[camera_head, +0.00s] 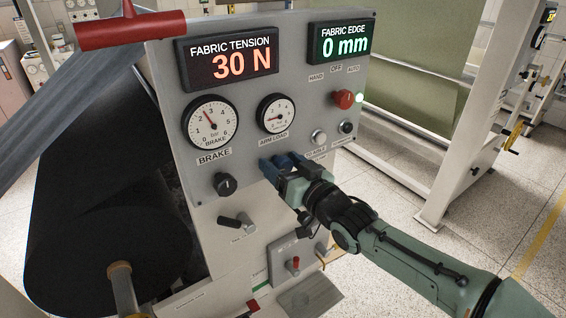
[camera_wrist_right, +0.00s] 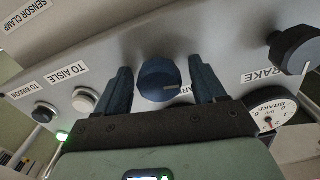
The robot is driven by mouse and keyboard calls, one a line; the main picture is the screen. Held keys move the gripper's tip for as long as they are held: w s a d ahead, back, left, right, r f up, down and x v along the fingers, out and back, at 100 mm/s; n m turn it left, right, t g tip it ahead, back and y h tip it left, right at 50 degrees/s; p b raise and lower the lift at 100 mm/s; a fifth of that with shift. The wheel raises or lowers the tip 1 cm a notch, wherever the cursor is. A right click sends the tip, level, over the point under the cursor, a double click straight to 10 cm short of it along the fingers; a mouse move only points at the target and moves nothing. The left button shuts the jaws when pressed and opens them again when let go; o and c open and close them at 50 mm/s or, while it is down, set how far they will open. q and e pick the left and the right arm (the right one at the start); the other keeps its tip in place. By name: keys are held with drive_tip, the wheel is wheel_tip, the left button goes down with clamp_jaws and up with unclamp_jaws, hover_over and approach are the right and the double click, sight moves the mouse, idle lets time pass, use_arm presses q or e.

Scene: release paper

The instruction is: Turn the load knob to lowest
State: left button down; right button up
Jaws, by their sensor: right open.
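The load knob is a dark blue round knob (camera_wrist_right: 158,82) with a pale pointer line, under the arm load gauge (camera_head: 276,113) on the grey panel. In the right wrist view it lies between the two fingers of my right gripper (camera_wrist_right: 163,88), which is open, with a gap showing on both sides. In the head view my right gripper (camera_head: 280,163) reaches the panel below the gauge and hides most of the knob. The gauge's red needle is visible. My left gripper is not in view.
The black brake knob (camera_head: 225,184) sits to the left, below the brake gauge (camera_head: 210,122). A silver button (camera_head: 319,137), a black button (camera_head: 346,127) and a red selector (camera_head: 344,99) sit to the right. A small lever (camera_head: 236,220) sticks out lower down.

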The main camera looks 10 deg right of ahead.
drive_tip(key=c, duration=1)
drive_tip(key=shift+f+n+b, duration=0.15)
drive_tip(key=shift+n+b, duration=0.95)
drive_tip(key=shift+n, duration=0.1)
drive_tip(key=shift+c, duration=0.2)
drive_tip(key=n+b, duration=0.1)
drive_tip(key=n, duration=0.1)
drive_tip(key=shift+n+b, duration=0.35)
drive_tip(key=shift+n, duration=0.05)
drive_tip(key=n+b, duration=0.1)
drive_tip(key=n, duration=0.2)
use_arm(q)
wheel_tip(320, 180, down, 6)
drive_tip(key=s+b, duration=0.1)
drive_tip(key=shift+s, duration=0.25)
use_arm(e)
drive_tip(key=shift+a+n, duration=0.1)
drive_tip(key=shift+n, duration=1.1)
